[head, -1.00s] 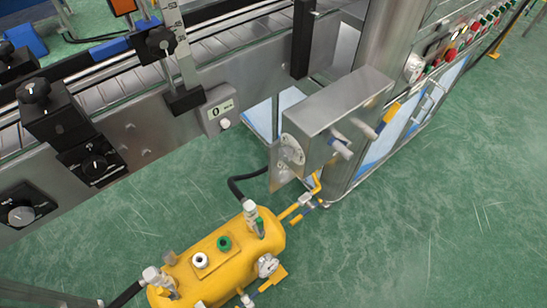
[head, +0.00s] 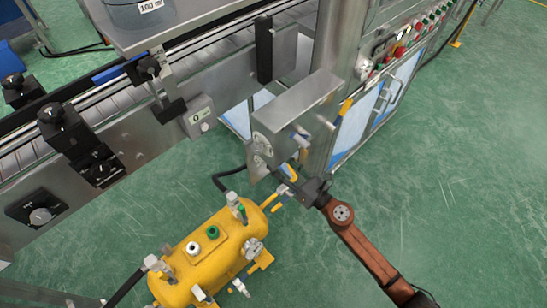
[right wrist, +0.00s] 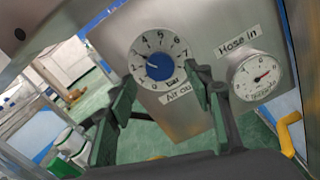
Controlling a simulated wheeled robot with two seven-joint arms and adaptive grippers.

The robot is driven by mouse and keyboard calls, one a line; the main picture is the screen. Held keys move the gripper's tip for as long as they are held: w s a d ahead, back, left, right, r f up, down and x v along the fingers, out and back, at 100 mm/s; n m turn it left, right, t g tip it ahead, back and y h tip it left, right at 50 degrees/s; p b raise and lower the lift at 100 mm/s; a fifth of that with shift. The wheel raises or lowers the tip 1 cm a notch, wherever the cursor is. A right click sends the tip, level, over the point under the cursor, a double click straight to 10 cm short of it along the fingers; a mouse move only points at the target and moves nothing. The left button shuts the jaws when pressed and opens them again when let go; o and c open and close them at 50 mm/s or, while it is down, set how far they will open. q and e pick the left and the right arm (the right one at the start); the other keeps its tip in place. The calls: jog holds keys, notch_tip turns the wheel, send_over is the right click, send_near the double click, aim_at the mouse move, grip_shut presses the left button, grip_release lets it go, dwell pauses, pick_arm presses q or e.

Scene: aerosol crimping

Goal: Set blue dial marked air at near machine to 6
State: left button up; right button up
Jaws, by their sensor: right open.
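The blue dial (right wrist: 158,66) sits on a white numbered scale on a steel panel in the right wrist view. Its pale mark seems to point left, near 2 or 3; the exact reading is too small to tell. An "Air ou…" label below it is partly hidden by a finger. In the head view the steel box (head: 298,108) carries the dial face on its left side. My right gripper (right wrist: 158,84) is open and empty, its fingers on either side of the dial's lower part and apparently short of it. The left gripper is not in view.
A pressure gauge (right wrist: 255,76) under a "Hose in" label is right of the dial. A yellow tank (head: 215,258) with fittings stands below and left of the box. The conveyor machine (head: 110,110) is at left; green floor is clear at right.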

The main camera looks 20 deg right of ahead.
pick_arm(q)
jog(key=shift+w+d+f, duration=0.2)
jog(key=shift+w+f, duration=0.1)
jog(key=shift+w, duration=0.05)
pick_arm(e)
jog(key=shift+x, duration=1.95)
jog(key=shift+c, duration=0.4)
jog(key=c, duration=1.1)
pick_arm(q)
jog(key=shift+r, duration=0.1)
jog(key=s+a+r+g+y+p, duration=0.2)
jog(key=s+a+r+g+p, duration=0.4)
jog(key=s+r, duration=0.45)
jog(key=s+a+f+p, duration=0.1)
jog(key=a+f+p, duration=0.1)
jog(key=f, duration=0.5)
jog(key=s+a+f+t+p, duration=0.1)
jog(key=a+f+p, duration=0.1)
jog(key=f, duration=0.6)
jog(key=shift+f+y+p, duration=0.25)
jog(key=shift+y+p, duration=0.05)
jog(key=shift+p, duration=0.2)
pick_arm(e)
jog(key=m, duration=2)
jog(key=shift+d+f, duration=0.15)
